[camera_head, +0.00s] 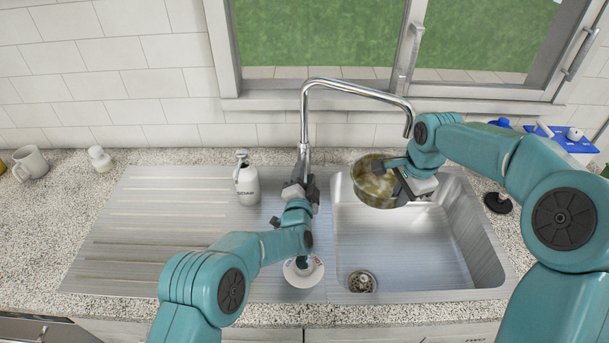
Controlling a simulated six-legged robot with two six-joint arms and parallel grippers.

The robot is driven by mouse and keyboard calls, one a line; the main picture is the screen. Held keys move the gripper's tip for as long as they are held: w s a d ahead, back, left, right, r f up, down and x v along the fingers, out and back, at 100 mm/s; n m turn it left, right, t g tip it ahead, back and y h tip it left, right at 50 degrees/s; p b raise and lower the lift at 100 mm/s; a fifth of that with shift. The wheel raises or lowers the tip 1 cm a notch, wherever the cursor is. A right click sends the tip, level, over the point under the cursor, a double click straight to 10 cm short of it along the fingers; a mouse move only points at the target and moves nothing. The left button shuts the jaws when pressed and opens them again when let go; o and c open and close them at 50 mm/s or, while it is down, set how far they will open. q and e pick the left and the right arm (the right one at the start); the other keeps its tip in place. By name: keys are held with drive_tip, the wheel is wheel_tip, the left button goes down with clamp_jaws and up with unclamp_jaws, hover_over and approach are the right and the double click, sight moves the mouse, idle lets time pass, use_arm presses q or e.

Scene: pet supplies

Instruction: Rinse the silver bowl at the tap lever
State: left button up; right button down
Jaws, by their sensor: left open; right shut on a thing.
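The silver bowl (369,190) is tilted, with yellowish-brown smears inside, above the back of the sink. My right gripper (402,184) is shut on its right rim. The chrome tap (304,130) rises behind the sink, and its spout ends above and to the right of the bowl. No water shows coming out. My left gripper (300,188) is open at the foot of the tap. The tap lever is hidden or cannot be made out there, so contact with it cannot be told.
The steel sink (420,260) is otherwise empty, with a drain (361,281) at front left. A white soap bottle (246,180) stands left of the tap. A white dish (303,271) lies under my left arm. The ribbed drainboard (140,230) is clear. A blue tray (565,143) is at far right.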

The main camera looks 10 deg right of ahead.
use_arm(q)
drive_tip(key=shift+d+r, duration=0.1)
drive_tip(key=shift+c, duration=0.2)
drive_tip(key=shift+w, duration=0.1)
clamp_jaws()
drive_tip(key=shift+r+g, duration=0.3)
drive_tip(key=shift+r, duration=0.05)
drive_tip(key=shift+r+g+y, duration=0.2)
drive_tip(key=shift+g+y, duration=0.1)
drive_tip(key=shift+g, duration=0.1)
drive_tip(key=shift+o, duration=0.2)
unclamp_jaws()
